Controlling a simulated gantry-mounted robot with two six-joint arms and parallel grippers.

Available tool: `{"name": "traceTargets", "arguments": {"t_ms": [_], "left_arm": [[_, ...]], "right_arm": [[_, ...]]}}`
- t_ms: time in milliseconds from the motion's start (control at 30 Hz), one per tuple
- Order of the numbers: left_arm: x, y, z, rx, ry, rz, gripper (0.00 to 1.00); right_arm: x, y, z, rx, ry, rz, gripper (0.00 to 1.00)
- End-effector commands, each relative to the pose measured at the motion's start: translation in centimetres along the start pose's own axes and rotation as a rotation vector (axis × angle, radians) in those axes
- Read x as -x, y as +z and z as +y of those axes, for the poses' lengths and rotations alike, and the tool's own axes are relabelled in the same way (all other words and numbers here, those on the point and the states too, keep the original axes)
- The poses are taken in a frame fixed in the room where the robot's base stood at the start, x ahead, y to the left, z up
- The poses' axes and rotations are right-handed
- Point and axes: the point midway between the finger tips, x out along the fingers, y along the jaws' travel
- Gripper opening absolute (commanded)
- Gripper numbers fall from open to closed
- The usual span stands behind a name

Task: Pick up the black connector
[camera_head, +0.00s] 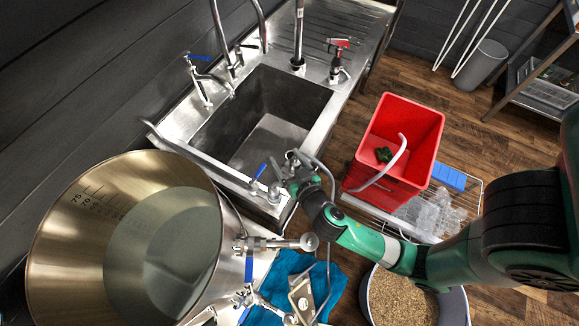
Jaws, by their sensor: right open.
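A small dark, knobbed piece (383,154) lies inside the red crate (392,176), beside a pale hose; it may be the black connector, but it is too small to be sure. My right gripper (292,170) is open at the sink's front right corner, close to the metal valve fittings there. It is left of the crate and apart from the dark piece. I cannot tell whether anything is between its fingers. My left gripper is not in view.
A steel sink (318,120) with taps stands at the back. A large steel kettle (60,240) of liquid fills the left front. A blue cloth (335,275), a grain bucket (459,305) and a wire rack (470,195) with clear items surround my right arm. Wooden floor is free behind the crate.

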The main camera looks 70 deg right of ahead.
Motion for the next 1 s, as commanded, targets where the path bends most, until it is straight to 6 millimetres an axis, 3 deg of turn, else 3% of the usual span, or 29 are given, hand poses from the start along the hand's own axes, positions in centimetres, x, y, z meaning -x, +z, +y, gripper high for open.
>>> {"name": "traceTargets", "arguments": {"t_ms": [33,100,167,367,700,1000], "left_arm": [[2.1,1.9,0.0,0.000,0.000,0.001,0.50],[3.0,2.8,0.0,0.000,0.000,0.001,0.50],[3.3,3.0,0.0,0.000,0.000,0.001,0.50],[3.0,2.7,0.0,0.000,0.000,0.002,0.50],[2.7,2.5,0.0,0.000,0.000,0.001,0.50],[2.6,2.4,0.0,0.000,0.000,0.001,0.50]], "right_arm": [[0.2,5.5,2.3,0.044,0.023,-0.053,0.81],[1.0,8.8,4.2,0.078,0.043,-0.098,0.81],[1.4,9.9,5.0,0.089,0.051,-0.114,0.81],[1.1,9.5,4.9,0.086,0.052,-0.113,0.81],[-4.5,10.1,5.3,0.084,0.053,-0.113,0.81],[-6.3,10.3,5.6,0.085,0.053,-0.112,0.81]]}}
